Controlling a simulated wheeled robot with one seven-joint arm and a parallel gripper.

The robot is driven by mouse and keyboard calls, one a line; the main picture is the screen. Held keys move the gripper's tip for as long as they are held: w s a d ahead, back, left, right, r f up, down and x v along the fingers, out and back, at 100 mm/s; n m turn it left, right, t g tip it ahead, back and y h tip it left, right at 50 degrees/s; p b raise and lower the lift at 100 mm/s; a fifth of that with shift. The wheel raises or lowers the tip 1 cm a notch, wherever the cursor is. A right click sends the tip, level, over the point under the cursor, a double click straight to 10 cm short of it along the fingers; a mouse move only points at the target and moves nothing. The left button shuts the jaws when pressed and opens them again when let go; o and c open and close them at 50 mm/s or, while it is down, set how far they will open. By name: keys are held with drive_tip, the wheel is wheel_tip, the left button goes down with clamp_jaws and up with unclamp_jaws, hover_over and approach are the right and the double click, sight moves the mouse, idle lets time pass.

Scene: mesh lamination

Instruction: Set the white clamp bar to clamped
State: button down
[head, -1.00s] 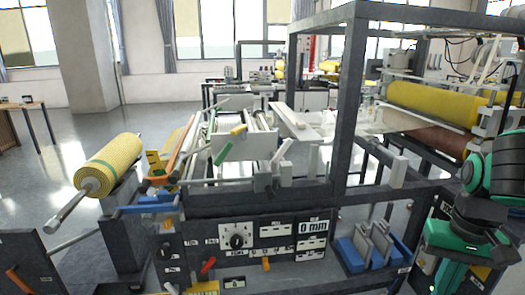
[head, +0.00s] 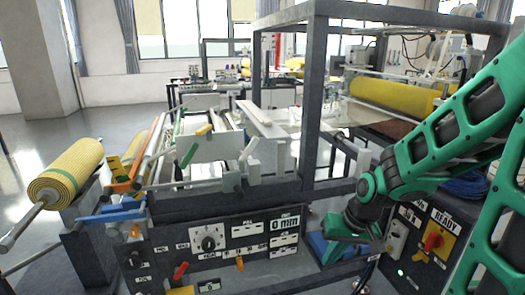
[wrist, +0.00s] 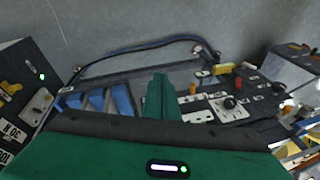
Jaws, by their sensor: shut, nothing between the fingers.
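My green gripper (head: 342,240) is low at the right of the machine, right of the control panel and well apart from the bar. In the wrist view its fingers (wrist: 160,95) are shut and empty. I cannot pick out the bar in the wrist view.
The control panel (head: 250,243) has a dial, a red lever and a "0 mm" display. A blue rack (wrist: 122,100) lies near my fingers in the wrist view. A dark frame post (head: 312,95) stands between my arm and the bar. A yellow mesh roll (head: 66,173) is at left.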

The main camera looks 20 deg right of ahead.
drive_tip(key=w+a+m+t+y, duration=0.1)
drive_tip(key=w+a+t+y, duration=0.15)
drive_tip(key=w+a, duration=0.45)
drive_tip(key=w+a+t+y, duration=0.2)
drive_tip(key=w+a+y, duration=0.2)
drive_tip(key=a, duration=0.5)
drive_tip(key=w+r+m+t+y, duration=0.2)
drive_tip(key=w+r+m+t, duration=0.35)
drive_tip(key=r, duration=0.25)
drive_tip(key=w+d+r+m+t+h, duration=0.3)
drive_tip(key=d+m, duration=0.3)
drive_tip(key=w+d+r+m+t+h, duration=0.3)
drive_tip(key=d+r+m, duration=0.1)
drive_tip(key=d+m, duration=0.2)
drive_tip(key=shift+w+r+m, duration=0.15)
drive_tip(key=shift+w+m, duration=0.15)
drive_tip(key=shift+m, duration=0.25)
drive_tip(key=shift+w, duration=0.1)
